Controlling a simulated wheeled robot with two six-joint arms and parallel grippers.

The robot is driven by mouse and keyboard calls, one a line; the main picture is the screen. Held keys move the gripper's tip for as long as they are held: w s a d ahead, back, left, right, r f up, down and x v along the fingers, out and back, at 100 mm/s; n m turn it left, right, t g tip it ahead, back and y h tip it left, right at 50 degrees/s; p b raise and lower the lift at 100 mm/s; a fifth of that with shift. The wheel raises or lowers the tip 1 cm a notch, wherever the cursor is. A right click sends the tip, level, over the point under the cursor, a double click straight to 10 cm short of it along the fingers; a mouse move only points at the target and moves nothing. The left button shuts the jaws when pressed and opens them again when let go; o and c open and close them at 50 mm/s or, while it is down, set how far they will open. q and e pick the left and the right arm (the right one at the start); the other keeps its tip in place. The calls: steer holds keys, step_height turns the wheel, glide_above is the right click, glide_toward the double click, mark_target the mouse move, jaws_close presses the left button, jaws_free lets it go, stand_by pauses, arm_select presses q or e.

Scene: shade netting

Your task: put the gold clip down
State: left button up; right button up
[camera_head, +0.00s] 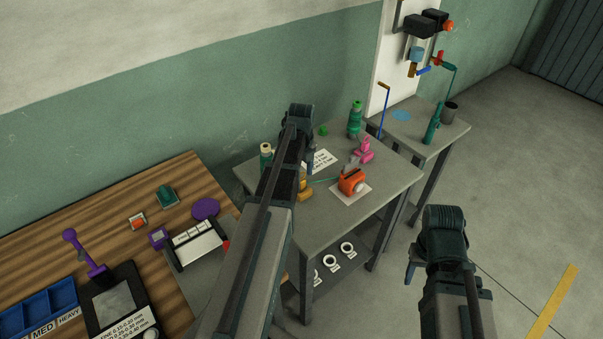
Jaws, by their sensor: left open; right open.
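The gold clip (305,188) appears to rest on the grey table (388,191), just right of my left forearm, which partly hides it. My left gripper (310,168) is over this table, pointing down, above the clip in the picture. It is open, and I see nothing held in it; its fingers are small and dark, so I cannot tell whether they touch anything. My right gripper (411,274) is open and empty, above the floor to the right of the table.
The grey table also bears an orange device (352,182), a pink clamp (364,152), a green bottle (355,120) and a white label (322,160). White rings (330,262) lie on its lower shelf. A wooden bench (90,218) stands left.

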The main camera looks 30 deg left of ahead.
arm_select(q)
step_height(320, 180, up, 8)
steer(key=p, duration=0.7)
steer(key=shift+r, duration=0.25)
steer(key=s+d+n, duration=0.5)
steer(key=d+n, duration=0.1)
steer(key=d, duration=0.4)
steer(key=s+d+n, duration=0.6)
steer(key=d, duration=0.4)
steer(key=s+d+n+y, duration=0.1)
steer(key=s+d+n, duration=0.4)
steer(key=d, duration=0.5)
steer(key=shift+s+d+n, duration=0.25)
steer(key=shift+n, duration=0.55)
steer(key=shift+f+b, duration=0.4)
steer(key=shift+f, duration=0.15)
